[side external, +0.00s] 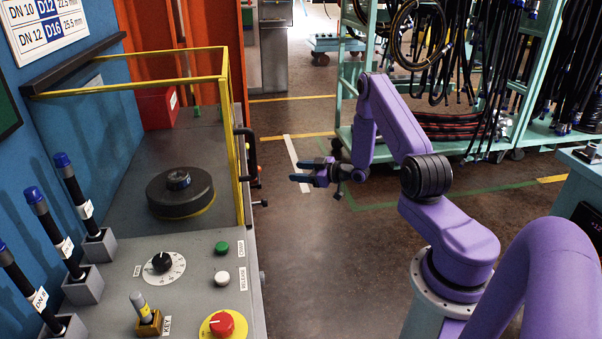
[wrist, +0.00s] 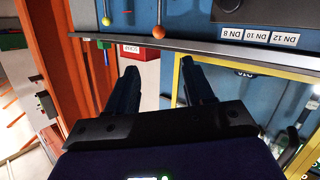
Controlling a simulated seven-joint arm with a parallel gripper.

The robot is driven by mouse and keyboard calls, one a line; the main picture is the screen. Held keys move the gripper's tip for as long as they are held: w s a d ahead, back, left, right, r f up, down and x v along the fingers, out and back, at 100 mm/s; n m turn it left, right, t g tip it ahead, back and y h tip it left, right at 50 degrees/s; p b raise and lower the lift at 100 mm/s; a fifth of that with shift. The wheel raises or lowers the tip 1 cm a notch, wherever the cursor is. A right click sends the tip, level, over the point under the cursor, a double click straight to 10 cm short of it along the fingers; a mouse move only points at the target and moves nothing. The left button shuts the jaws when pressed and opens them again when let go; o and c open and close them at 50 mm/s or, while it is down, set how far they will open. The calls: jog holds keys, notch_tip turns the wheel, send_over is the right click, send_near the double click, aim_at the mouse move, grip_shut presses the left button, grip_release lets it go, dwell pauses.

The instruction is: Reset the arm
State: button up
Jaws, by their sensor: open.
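My gripper (side external: 300,183) is at the end of my purple arm in the side external view. It hangs over the open floor, to the right of the grey bench, apart from everything. Its two fingers are spread and empty. In the wrist view the two dark fingers of my gripper (wrist: 160,90) stand apart with nothing between them.
The grey bench (side external: 140,150) carries a black round die (side external: 180,192), a yellow guard frame (side external: 240,150), a black dial (side external: 162,262), a red stop button (side external: 222,324) and several blue-capped hoses. A turquoise hose rack (side external: 425,140) stands behind my arm. Floor between is clear.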

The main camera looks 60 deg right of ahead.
jog(key=w+a+r+n+g, duration=0.3)
jog(key=w+a+r+g, duration=0.1)
jog(key=a, duration=0.5)
jog(key=s+a+r+n+g, duration=0.2)
jog(key=s+a+r+g, duration=0.3)
jog(key=a, duration=0.5)
jog(key=s+a+r+n+g+h, duration=0.1)
jog(key=s+a+r+g, duration=0.15)
jog(key=s+a, duration=0.55)
jog(key=s+a+r+n+g, duration=0.1)
jog(key=s+a+r, duration=0.3)
jog(key=s, duration=0.8)
jog(key=s+r+n+g, duration=0.1)
jog(key=s+r+g, duration=0.1)
jog(key=s, duration=1.2)
jog(key=shift+r+h, duration=0.4)
jog(key=shift+r, duration=0.05)
jog(key=shift+a, duration=0.1)
